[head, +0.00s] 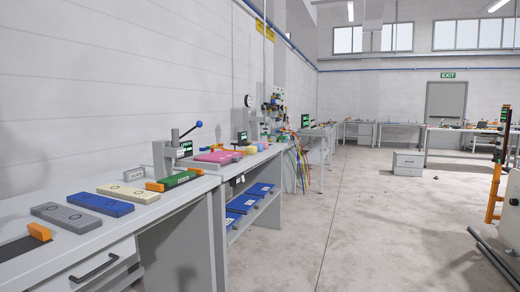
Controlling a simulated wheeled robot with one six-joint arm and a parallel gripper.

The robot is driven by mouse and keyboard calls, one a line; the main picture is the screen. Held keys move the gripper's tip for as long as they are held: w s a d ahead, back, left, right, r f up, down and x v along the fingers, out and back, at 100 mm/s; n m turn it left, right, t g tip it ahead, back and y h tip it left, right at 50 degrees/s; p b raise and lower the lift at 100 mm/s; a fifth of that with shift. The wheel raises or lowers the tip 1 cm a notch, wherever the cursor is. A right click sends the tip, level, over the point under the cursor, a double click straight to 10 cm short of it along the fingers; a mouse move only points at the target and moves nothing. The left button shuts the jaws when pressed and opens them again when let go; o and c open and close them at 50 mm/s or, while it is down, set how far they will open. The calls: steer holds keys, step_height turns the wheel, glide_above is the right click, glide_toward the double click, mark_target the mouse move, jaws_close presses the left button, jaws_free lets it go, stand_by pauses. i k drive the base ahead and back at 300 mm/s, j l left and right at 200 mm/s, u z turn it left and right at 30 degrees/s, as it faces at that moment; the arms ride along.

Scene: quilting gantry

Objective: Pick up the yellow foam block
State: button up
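A small yellow block (252,149) sits on the second bench along the left wall, beside pink pieces (218,157). It is small in the head view, and I cannot tell for sure that it is foam. A flat cream block (128,193) lies on the nearer bench, next to a flat blue block (101,204) and a grey one (66,218). My gripper is not in view.
The near grey bench (185,197) carries a lever press (167,155) and a green board with orange ends (175,181). Blue trays (242,203) lie on a lower shelf. Coloured hoses hang beyond. An orange post (495,190) stands at right. The middle floor is clear.

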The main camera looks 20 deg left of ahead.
mark_target(250, 151)
steer(key=i+u, duration=0.1)
steer(key=i, duration=0.6)
steer(key=i+u, duration=0.1)
steer(key=i, duration=1.3)
steer(key=i+u, duration=0.15)
steer(key=i, duration=0.55)
steer(key=i+l+u, duration=0.1)
steer(key=i, duration=0.55)
steer(key=l, duration=0.1)
